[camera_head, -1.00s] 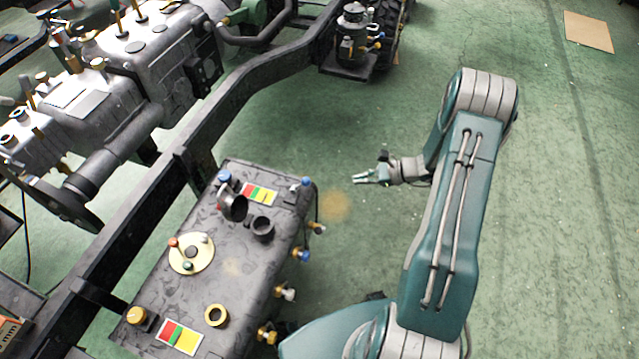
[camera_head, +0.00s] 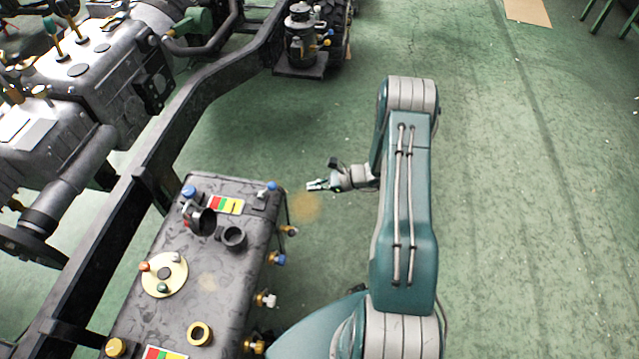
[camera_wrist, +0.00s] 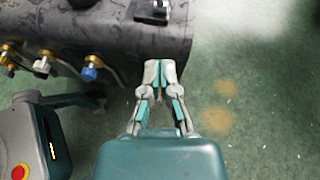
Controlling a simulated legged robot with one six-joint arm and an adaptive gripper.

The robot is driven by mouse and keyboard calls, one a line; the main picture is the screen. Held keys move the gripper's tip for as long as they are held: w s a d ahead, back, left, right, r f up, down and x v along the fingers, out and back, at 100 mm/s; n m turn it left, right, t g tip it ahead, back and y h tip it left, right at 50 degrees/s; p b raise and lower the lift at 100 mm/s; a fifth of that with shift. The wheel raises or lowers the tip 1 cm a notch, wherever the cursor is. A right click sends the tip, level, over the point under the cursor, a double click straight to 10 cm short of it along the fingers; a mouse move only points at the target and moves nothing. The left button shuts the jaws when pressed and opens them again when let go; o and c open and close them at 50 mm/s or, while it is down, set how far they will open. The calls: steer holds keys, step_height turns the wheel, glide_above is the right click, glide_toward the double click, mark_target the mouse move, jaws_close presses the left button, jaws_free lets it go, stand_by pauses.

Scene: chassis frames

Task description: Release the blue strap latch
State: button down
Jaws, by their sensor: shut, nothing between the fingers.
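A small blue piece (camera_head: 271,186) sits on a dark bracket at the far right corner of the tank top, with a thin dark strap or line going down the side. It may be the blue strap latch; it is too small to be sure. My gripper (camera_head: 311,186) is shut and empty, to the right of that corner and apart from it. In the wrist view my gripper (camera_wrist: 159,70) has its fingertips together near the tank's edge. A dark bracket (camera_wrist: 152,12) on the tank shows beyond them, cut off by the frame top.
The black tank (camera_head: 225,270) carries a blue cap (camera_head: 189,192), an open filler neck (camera_head: 203,222) and side valves, one with a blue knob (camera_head: 278,259). The chassis rail (camera_head: 165,150) runs behind. Green floor right of my arm is clear.

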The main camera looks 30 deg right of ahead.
mark_target(269, 189)
steer(key=w+a, duration=0.3)
steer(key=a, duration=0.4)
steer(key=shift+w+a, duration=0.25)
steer(key=shift+w, duration=0.15)
steer(key=shift+w+a+r, duration=0.1)
steer(key=shift+a+r, duration=0.05)
